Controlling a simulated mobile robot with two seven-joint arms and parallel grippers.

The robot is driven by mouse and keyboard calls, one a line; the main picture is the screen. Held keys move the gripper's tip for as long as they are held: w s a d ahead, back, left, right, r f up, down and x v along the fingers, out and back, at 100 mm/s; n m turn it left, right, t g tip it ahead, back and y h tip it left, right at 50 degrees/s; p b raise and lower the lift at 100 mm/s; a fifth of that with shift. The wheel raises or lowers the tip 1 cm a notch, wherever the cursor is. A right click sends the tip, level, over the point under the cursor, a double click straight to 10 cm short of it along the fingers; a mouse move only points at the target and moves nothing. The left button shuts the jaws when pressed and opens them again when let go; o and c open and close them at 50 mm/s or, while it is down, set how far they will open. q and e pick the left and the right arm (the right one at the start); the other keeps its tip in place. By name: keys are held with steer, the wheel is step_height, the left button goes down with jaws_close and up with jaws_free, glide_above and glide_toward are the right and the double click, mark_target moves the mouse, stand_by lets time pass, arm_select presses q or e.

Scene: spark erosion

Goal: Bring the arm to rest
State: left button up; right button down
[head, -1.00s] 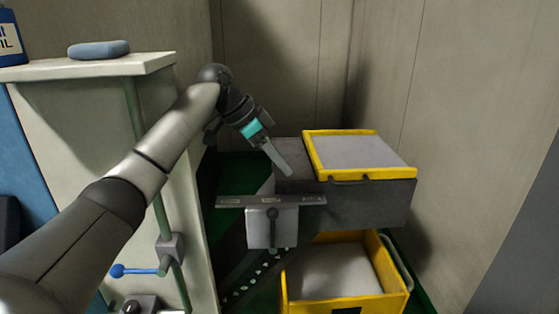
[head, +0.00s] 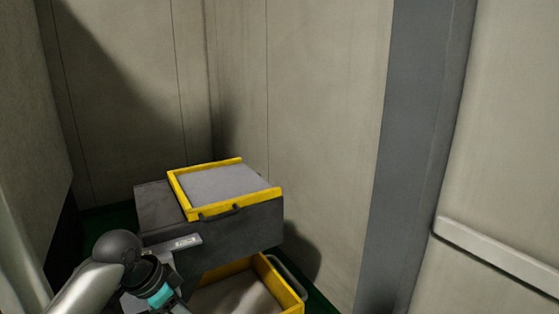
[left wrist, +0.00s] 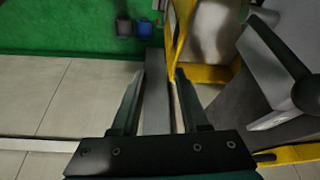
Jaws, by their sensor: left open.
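My left arm (head: 90,288) comes in at the bottom left of the head view, with its wrist and teal band (head: 160,294) at the lower edge. The fingertips are cut off there. In the left wrist view my left gripper (left wrist: 158,75) has its two fingers apart with nothing held between them. A grey bar lies below, in line with the gap. My right gripper is not in view.
A dark grey box (head: 235,234) bears a yellow-framed tray (head: 182,192). A yellow bin (head: 290,292) stands below it, close to my wrist. Walls (head: 320,120) enclose the corner. The wrist view shows green floor (left wrist: 60,25) and pale tiles (left wrist: 90,95).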

arm_select(q)
steer(key=s+d+f+n, duration=0.1)
steer(key=s+d+f, duration=0.3)
steer(key=s+f, duration=0.35)
steer(key=s+f+n+y, duration=0.1)
steer(key=s+n+y, duration=0.35)
steer(key=s, duration=1.45)
step_height(320, 180, down, 30)
steer(key=s+n+g+h+b, duration=0.1)
steer(key=s+n+b, duration=0.1)
steer(key=b, duration=0.6)
steer(key=s+a+f+b, duration=0.1)
steer(key=s+f+b, duration=0.2)
steer(key=s+f, duration=0.4)
steer(key=s+a+f+g+b, duration=0.1)
steer(key=s+a+f+b, duration=0.1)
steer(key=s+f, duration=0.5)
step_height(320, 180, down, 6)
steer(key=shift+s+a+f+m+b, duration=0.1)
steer(key=shift+s+a+m+b, duration=0.25)
steer(key=shift+b, duration=0.25)
